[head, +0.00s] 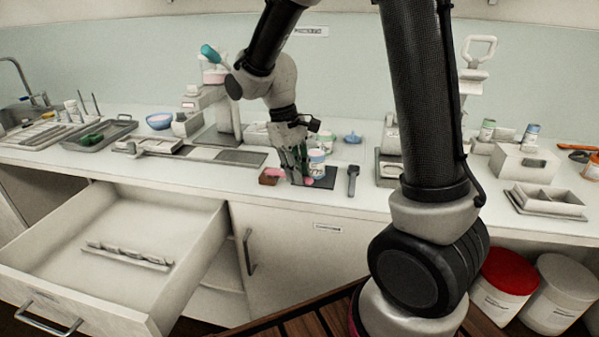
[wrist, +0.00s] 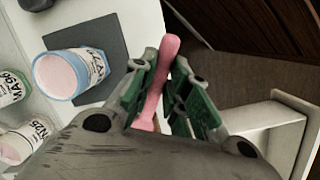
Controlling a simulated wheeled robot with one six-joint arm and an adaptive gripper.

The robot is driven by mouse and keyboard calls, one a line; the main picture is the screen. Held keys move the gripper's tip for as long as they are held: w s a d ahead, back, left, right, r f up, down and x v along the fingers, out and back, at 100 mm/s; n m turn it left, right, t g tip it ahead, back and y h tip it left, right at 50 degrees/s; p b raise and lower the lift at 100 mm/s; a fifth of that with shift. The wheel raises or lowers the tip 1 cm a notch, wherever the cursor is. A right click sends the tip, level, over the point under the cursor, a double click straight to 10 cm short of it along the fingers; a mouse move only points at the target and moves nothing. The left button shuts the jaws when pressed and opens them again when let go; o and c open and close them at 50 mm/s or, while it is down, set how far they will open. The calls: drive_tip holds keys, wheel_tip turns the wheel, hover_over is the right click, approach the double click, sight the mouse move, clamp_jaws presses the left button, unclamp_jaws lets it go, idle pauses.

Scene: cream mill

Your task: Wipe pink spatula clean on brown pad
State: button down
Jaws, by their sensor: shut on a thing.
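My gripper (head: 297,174) is low over the counter, near its front edge, and shut on the pink spatula (wrist: 157,83). In the wrist view the spatula lies between the green-lined fingers (wrist: 160,95), one end sticking out past them and the other partly hidden by the gripper body. In the head view pink shows on both sides of the fingers. The left pink part (head: 276,173) is over or against the small brown pad (head: 266,180); I cannot tell whether they touch. Any residue on the spatula is too small to make out.
A blue-rimmed jar (wrist: 72,72) stands on a dark mat (wrist: 112,30) beside the gripper. A dark-handled tool (head: 352,180) lies right of the mat. An open drawer (head: 110,250) juts out below the counter at left. A grey tray (head: 120,128) is farther left.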

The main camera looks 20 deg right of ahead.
drive_tip(key=shift+s, duration=0.15)
drive_tip(key=shift+s+d, duration=0.3)
drive_tip(key=shift+s, duration=0.3)
drive_tip(key=shift+w+a, duration=0.3)
drive_tip(key=shift+w, duration=0.45)
drive_tip(key=shift+s+d+v, duration=0.15)
drive_tip(key=shift+v, duration=0.8)
drive_tip(key=shift+s+d+v, duration=0.15)
drive_tip(key=shift+s+v, duration=0.05)
drive_tip(key=shift+v, duration=0.8)
drive_tip(key=shift+s+d+v, duration=0.15)
drive_tip(key=shift+v, duration=0.8)
drive_tip(key=shift+r, duration=0.2)
